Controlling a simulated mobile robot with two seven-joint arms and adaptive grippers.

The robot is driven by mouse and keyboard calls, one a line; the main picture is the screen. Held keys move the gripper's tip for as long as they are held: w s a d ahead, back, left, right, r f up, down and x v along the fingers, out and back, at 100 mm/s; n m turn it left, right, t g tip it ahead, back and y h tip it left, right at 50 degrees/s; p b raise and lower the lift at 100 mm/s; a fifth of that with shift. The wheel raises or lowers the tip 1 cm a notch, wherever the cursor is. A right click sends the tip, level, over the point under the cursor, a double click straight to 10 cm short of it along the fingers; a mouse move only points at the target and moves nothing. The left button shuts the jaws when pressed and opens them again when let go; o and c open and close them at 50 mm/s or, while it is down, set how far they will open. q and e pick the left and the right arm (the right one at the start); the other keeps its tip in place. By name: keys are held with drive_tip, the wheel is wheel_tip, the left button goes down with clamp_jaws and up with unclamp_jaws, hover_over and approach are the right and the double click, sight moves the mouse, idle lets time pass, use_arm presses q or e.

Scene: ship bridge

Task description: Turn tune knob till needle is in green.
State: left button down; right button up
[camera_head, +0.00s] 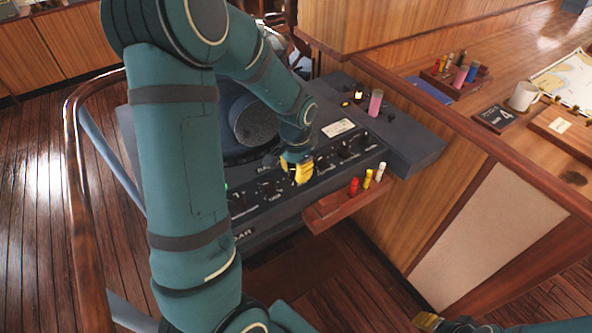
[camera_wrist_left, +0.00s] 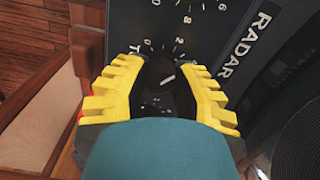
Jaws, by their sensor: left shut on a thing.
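My left gripper (camera_head: 299,172) is at the sloped front of the dark radar console (camera_head: 262,212). In the left wrist view its two yellow fingers (camera_wrist_left: 165,85) stand on either side of a round black knob (camera_wrist_left: 162,72), shut on it. The knob carries a white pointer line tilted up to the right, with dial numbers around it. Its label is mostly covered by the fingers, so I cannot read it as TUNE. I cannot make out a needle or green band in either view. My right gripper (camera_head: 440,322) shows only partly at the bottom edge.
Several more knobs (camera_head: 345,150) line the panel beside my left gripper. A small wooden shelf (camera_head: 325,214) with red, yellow and white markers juts out below. A pink cylinder (camera_head: 376,102) stands on the console top. A wooden rail (camera_head: 78,190) curves along the left.

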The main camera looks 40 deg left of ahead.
use_arm(q)
drive_tip(key=shift+n, duration=0.3)
drive_tip(key=c, duration=0.7)
unclamp_jaws()
wheel_tip(320, 180, up, 12)
drive_tip(key=shift+f, duration=0.1)
idle(0.6)
